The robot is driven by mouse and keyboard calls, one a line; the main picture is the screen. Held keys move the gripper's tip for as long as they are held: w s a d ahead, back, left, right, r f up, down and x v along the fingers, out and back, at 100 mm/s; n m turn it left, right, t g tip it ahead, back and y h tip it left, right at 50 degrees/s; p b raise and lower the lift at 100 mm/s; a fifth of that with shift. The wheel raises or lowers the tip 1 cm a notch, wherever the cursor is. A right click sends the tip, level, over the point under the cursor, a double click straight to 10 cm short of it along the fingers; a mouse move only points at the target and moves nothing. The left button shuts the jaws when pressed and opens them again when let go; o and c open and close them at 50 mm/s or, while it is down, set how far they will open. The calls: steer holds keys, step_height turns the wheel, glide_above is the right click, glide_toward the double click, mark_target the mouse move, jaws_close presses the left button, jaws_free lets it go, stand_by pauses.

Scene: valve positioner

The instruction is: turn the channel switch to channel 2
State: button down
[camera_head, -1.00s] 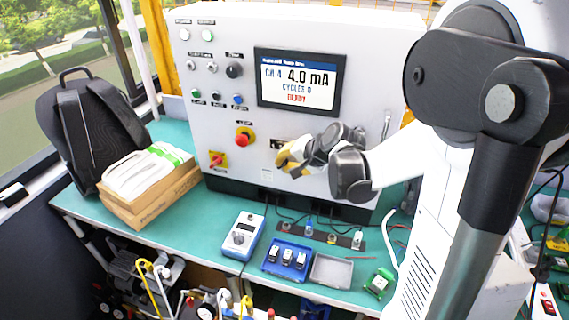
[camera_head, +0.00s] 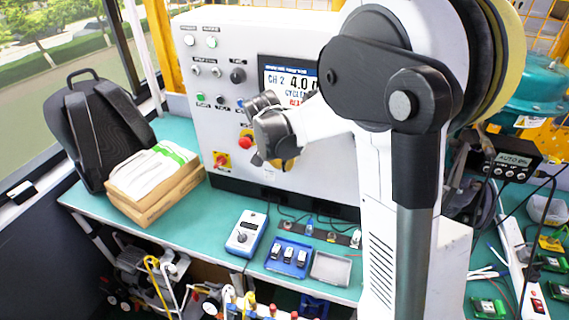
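The channel switch cannot be picked out with certainty; a black rotary knob (camera_head: 237,76) shows on the upper part of the white control cabinet (camera_head: 330,185). The cabinet's screen (camera_head: 285,78) reads CH 2 and 4.0, with its right part hidden behind my arm. My gripper (camera_head: 286,163) is in front of the cabinet's lower middle, below the screen.
A red emergency button (camera_head: 245,143) and a red-yellow rotary switch (camera_head: 221,160) lie left of my wrist. Boxes (camera_head: 150,197) and a backpack (camera_head: 98,130) stand left on the green bench. A calibrator (camera_head: 246,234) and a blue tray (camera_head: 288,259) lie in front.

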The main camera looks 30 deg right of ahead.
steer(key=shift+w+a+n+g+h, duration=0.15)
steer(key=shift+n+g+h, duration=0.15)
steer(key=shift+g+h, duration=0.4)
steer(key=c, duration=1.5)
jaws_free()
steer(key=shift+f, duration=0.1)
steer(key=v, duration=1.2)
